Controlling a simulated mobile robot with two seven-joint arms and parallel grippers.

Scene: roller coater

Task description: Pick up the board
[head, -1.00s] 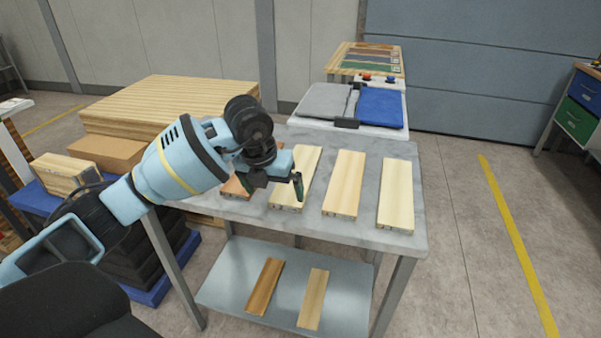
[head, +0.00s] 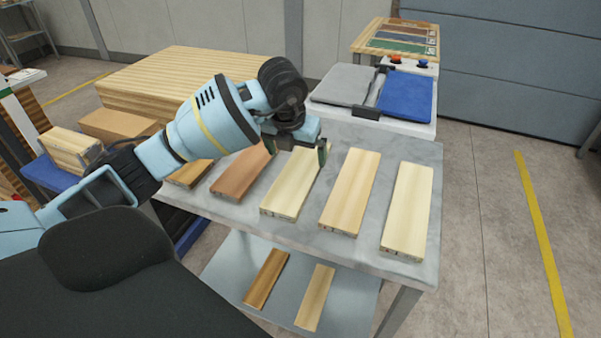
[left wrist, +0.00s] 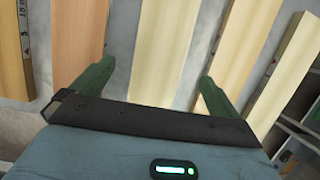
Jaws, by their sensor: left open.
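Several boards lie side by side on the grey table. My left gripper (head: 297,152) is open and over the far end of a pale board (head: 290,194). In the left wrist view that pale board (left wrist: 162,50) runs between the two open green fingers. A reddish board (head: 238,175) lies to its left and a light tan board (head: 350,192) to its right. Another pale board (head: 408,210) is at the right end, and a brown board (head: 190,174) is partly hidden at the left. Contact between fingers and board cannot be told. My right gripper is not in view.
The table (head: 390,150) has a lower shelf (head: 232,262) with two more boards. A machine with a blue pad (head: 407,95) stands behind the table. A wood stack (head: 150,82) is behind my left arm. Open floor lies to the right.

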